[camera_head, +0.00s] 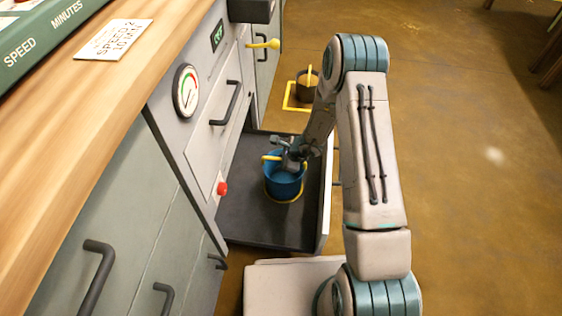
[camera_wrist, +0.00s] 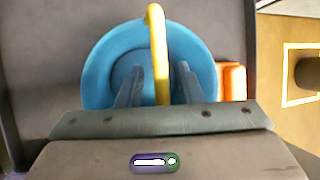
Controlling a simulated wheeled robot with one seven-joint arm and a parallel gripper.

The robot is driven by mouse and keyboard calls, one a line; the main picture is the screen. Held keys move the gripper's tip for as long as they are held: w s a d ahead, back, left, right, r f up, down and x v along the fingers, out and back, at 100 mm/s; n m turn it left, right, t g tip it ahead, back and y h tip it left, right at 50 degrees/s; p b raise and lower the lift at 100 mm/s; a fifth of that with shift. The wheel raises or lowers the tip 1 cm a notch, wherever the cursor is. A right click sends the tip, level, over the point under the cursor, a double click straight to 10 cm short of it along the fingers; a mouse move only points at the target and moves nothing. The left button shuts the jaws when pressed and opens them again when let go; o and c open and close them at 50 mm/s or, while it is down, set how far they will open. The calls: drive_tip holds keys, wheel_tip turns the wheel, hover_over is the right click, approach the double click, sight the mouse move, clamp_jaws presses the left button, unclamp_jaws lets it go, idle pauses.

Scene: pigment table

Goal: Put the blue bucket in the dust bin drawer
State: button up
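The blue bucket (camera_head: 284,184) is inside the open dust bin drawer (camera_head: 250,226), towards its far end, and looks upright. A yellow ring circles its lower part. In the wrist view the bucket (camera_wrist: 100,62) is seen from above, with its yellow handle (camera_wrist: 157,50) standing across the middle. My gripper (camera_head: 292,160) is over the bucket. In the wrist view my gripper (camera_wrist: 158,82) has its two fingers apart, one on each side of the handle, with gaps between. The bucket's near side is hidden by my gripper in the wrist view.
A red button (camera_head: 222,188) and a gauge (camera_head: 186,91) are on the cabinet front beside the drawer. A dark bucket (camera_head: 304,91) stands on the floor in a yellow square outline. An orange-red object (camera_wrist: 232,80) shows beside the blue bucket.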

drive_tip(key=shift+r, duration=0.1)
drive_tip(key=p+v, duration=0.4)
drive_tip(key=v, duration=0.8)
drive_tip(key=s+a+r+n+g, duration=0.1)
drive_tip(key=s+r+n, duration=0.25)
drive_tip(key=r, duration=0.25)
drive_tip(key=s+a+r+n+y, duration=0.1)
drive_tip(key=s+r+n, duration=0.1)
drive_tip(key=r+n, duration=0.3)
drive_tip(key=s+a+r+n+g, duration=0.1)
drive_tip(key=s+r+n, duration=0.15)
drive_tip(key=r, duration=0.45)
drive_tip(key=s+d+r+n+h, duration=0.3)
drive_tip(key=s+d+r+n, duration=0.1)
drive_tip(key=s, duration=0.4)
drive_tip(key=s+d+r+n+h, duration=0.3)
drive_tip(key=s+d+r+n, duration=0.1)
drive_tip(key=s+d+r, duration=0.1)
drive_tip(key=s+r, duration=0.1)
drive_tip(key=s, duration=0.1)
drive_tip(key=shift+s+d+n, duration=0.2)
drive_tip(key=shift+s+n, duration=0.2)
